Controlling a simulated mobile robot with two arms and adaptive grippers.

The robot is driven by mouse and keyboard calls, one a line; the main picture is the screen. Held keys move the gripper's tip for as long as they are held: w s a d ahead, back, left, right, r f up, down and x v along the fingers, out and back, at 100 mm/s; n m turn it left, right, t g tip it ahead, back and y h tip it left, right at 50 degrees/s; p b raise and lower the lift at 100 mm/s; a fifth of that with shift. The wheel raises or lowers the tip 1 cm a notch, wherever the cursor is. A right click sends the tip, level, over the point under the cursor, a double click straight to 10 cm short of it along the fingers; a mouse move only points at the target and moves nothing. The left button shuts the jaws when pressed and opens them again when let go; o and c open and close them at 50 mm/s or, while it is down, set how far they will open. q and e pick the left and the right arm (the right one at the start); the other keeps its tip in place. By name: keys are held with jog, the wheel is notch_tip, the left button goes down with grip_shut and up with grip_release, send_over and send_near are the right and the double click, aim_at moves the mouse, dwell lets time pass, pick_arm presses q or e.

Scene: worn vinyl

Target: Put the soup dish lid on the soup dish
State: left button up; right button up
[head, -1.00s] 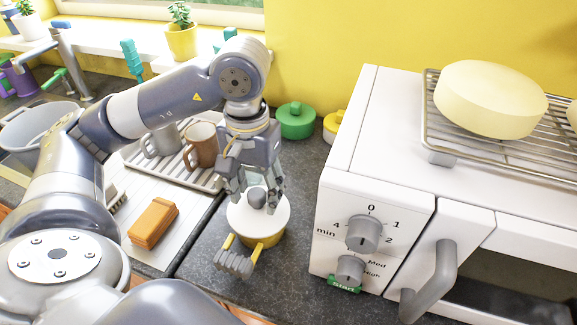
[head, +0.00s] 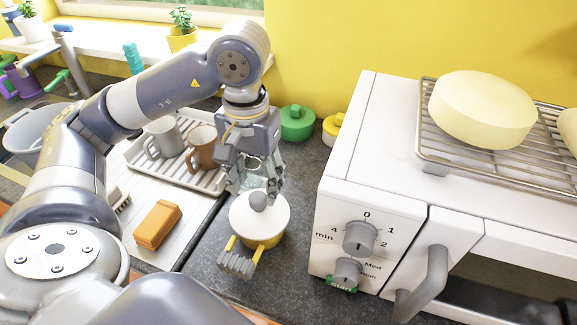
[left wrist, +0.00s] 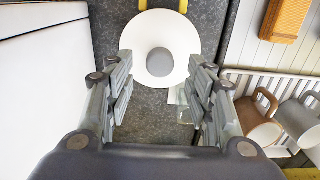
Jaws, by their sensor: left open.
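The soup dish lid (head: 272,217) is a white disc with a round grey knob. It lies roughly level on top of the yellow soup dish (head: 265,242), whose side shows below the lid. The dish's grey ribbed handle (head: 237,263) sticks out toward the front on yellow struts. My left gripper (head: 257,187) is open just behind and above the knob, apart from it. In the left wrist view the lid (left wrist: 180,30) and its knob lie ahead of my spread fingers (left wrist: 162,76), with nothing held. My right gripper is out of view.
The white oven (head: 340,200) stands close on the right, with a wire rack (head: 430,150) on top. A drying rack (head: 200,180) with two mugs and an orange sponge (head: 157,223) are left. A green pot (head: 297,124) stands behind. The dark counter right of the dish is clear.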

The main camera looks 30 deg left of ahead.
pick_arm(q)
jog(key=shift+r+p, duration=1.65)
jog(key=shift+r, duration=0.4)
notch_tip(320, 180, up, 12)
dwell(0.5)
